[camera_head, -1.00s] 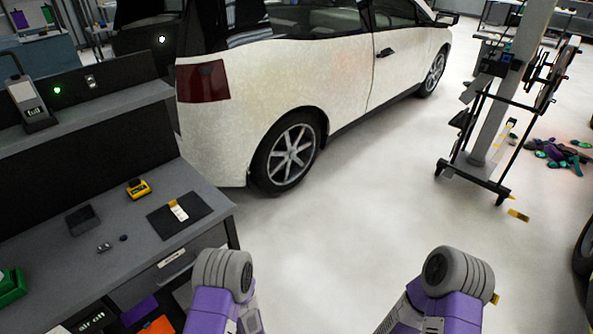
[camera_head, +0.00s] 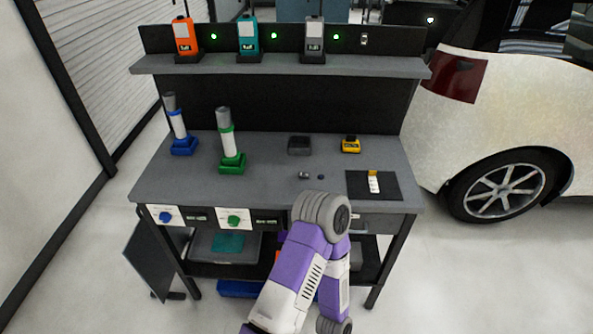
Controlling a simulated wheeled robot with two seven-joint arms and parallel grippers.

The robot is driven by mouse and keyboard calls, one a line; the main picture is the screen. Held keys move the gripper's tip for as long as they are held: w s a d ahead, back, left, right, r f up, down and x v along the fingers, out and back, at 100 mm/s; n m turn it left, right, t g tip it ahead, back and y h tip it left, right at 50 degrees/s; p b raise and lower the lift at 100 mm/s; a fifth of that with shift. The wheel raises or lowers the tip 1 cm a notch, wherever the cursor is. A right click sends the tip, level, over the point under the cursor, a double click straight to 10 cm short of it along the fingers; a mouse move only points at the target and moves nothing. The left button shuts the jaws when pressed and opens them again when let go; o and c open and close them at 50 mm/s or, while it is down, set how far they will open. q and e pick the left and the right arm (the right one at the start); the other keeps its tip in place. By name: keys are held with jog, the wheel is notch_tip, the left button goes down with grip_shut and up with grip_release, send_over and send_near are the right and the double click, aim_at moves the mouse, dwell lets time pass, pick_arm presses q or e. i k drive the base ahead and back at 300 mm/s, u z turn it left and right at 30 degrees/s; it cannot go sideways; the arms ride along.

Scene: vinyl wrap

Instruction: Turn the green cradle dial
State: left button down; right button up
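The green dial (camera_head: 234,220) sits on a white panel on the front edge of the workbench, right of centre-left. It is a small round green knob, and the label text around it is too small to read. Above it on the bench top stands the green cradle (camera_head: 232,164), holding a white and grey cylinder (camera_head: 228,138) upright. A dark display (camera_head: 267,221) is right of the green dial. My purple and white arm links with grey joints show at the lower centre, right of the dial. Neither gripper shows.
A blue dial (camera_head: 165,217) and a blue cradle (camera_head: 183,146) with a cylinder are to the left. The bench (camera_head: 275,185) also holds a dark tray (camera_head: 300,146), a yellow device (camera_head: 350,145) and a black mat (camera_head: 388,186). A white car (camera_head: 490,120) stands at right.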

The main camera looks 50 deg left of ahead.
aim_at(232, 221)
jog(key=u, duration=1.75)
jog(key=k, duration=0.45)
jog(key=u, duration=0.9)
jog(key=i, duration=0.5)
jog(key=z, duration=0.05)
